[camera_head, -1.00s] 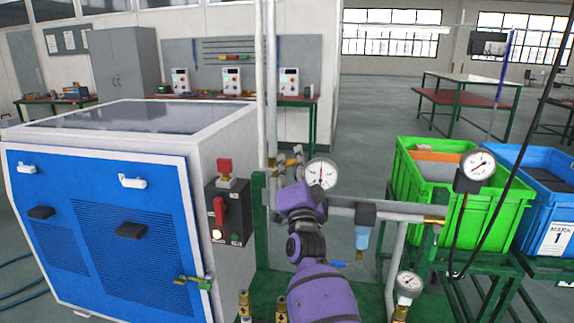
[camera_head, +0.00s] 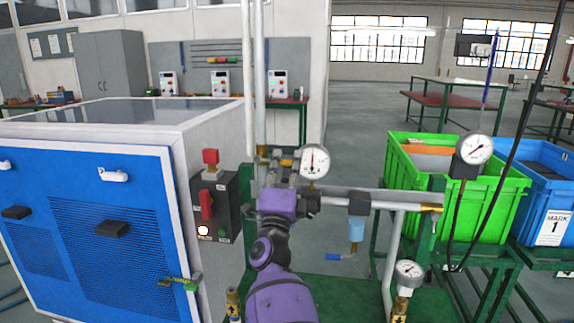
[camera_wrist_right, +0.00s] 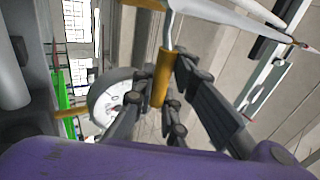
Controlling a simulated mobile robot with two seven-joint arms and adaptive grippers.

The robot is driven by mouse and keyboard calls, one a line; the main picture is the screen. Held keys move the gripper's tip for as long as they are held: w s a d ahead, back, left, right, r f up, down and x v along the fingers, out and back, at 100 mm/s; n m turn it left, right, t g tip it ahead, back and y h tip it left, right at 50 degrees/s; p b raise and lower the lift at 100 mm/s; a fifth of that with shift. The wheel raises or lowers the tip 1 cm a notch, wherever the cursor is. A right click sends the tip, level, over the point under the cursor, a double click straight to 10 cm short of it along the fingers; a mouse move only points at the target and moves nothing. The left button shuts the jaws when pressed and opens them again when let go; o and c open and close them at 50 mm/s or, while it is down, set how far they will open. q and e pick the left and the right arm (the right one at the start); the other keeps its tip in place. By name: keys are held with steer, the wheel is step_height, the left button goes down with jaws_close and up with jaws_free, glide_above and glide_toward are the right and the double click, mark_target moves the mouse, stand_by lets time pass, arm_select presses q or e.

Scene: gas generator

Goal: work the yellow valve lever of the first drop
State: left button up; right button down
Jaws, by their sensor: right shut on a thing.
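My right gripper (camera_head: 277,165) is at the pipework behind my purple wrist, just left of a round white gauge (camera_head: 314,161). In the right wrist view the dark fingers (camera_wrist_right: 166,98) are closed around a yellow-orange cylindrical piece, which looks like the yellow valve lever (camera_wrist_right: 162,76). Its upper end meets a pale pipe or rod. The gauge (camera_wrist_right: 112,98) is beside the fingers there, partly covered by one. In the head view my wrist and fingers largely hide the lever. My left gripper is not in view.
A blue-fronted generator cabinet (camera_head: 100,215) with a black switch box (camera_head: 214,205) stands left of my arm. A horizontal pipe (camera_head: 335,199) with a blue-bowled filter (camera_head: 357,229) runs to the right. Green (camera_head: 465,205) and blue (camera_head: 552,205) crates stand beyond.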

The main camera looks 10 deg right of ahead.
stand_by(0.3)
steer(key=c, duration=1.7)
jaws_free()
steer(key=v, duration=1.2)
steer(key=shift+a, duration=0.1)
